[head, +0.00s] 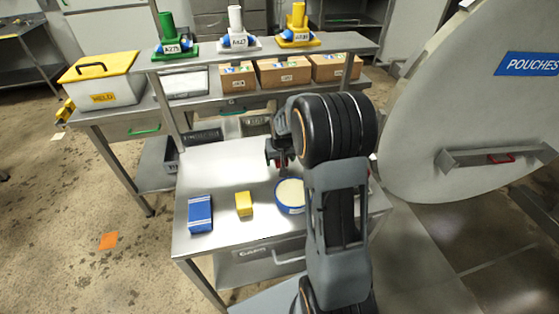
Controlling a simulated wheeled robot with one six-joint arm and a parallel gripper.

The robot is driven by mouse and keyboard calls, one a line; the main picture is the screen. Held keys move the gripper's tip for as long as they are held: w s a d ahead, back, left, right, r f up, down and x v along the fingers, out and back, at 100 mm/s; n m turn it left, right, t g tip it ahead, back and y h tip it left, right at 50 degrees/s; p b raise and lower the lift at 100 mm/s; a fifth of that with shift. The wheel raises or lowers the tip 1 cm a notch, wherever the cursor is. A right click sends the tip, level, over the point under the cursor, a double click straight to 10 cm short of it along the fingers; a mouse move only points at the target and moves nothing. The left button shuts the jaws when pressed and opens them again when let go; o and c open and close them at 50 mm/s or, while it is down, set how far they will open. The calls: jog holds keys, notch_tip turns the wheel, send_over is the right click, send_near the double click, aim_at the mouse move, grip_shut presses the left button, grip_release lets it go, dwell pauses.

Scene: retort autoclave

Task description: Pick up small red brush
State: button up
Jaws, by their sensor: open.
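My gripper (277,160) is open above the far middle part of the steel table (225,165), partly hidden behind my own arm. I cannot make out a small red brush clearly. A little red shows at the gripper's fingers, and I cannot tell whether it is a brush or part of the gripper. Another sliver of red shows at the table's right side, mostly hidden by my arm. The table area behind my arm is hidden.
A blue box (200,214), a yellow block (244,204) and a round blue-rimmed tub (289,195) stand on the table's front half. A shelf (345,41) with green, white and yellow fittings rises behind. A large round door (470,100) stands close on the right.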

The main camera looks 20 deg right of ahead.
jog(key=shift+w+f, duration=0.15)
jog(key=shift+f, duration=0.3)
jog(key=shift+c, duration=0.3)
jog(key=c, duration=0.9)
jog(key=shift+r, duration=0.15)
jog(key=shift+c, duration=0.2)
jog(key=shift+r, duration=0.2)
jog(key=v, duration=0.3)
jog(key=shift+w+d+r, duration=0.1)
jog(key=shift+d+r, duration=0.15)
jog(key=shift+d, duration=0.1)
jog(key=s+d+r, duration=0.6)
jog(key=s+r, duration=0.3)
jog(key=s, duration=0.2)
jog(key=shift+s+d+b, duration=0.2)
jog(key=shift+s+b, duration=0.15)
